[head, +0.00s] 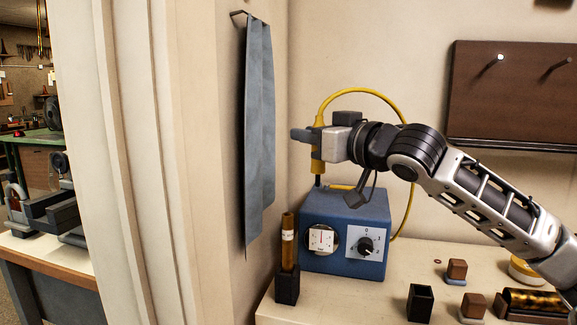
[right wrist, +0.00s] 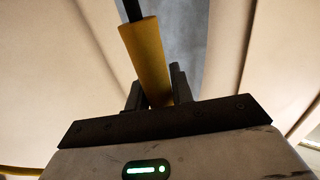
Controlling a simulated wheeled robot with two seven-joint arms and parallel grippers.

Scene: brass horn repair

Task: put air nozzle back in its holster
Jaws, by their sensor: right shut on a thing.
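The air nozzle (head: 317,163) is yellow with a thin dark tip. It hangs upright, tip down, above the left part of the blue box's top. My right gripper (head: 314,137) is shut around its upper part. In the right wrist view the yellow nozzle (right wrist: 146,62) stands between the two fingers, its dark tip away from the gripper. A yellow hose loops from its top, over the gripper and down behind the blue box. A dark, open-topped square holder (head: 420,303) stands empty on the bench; I cannot tell whether it is the holster. My left gripper is not in view.
The blue box (head: 344,235) has a dial and a meter. At its left a brown tube (head: 288,243) stands in a dark block. Small blocks, a yellow-rimmed round container and a dark cylinder lie at the bench's right. A grey cloth (head: 259,130) hangs on the left wall.

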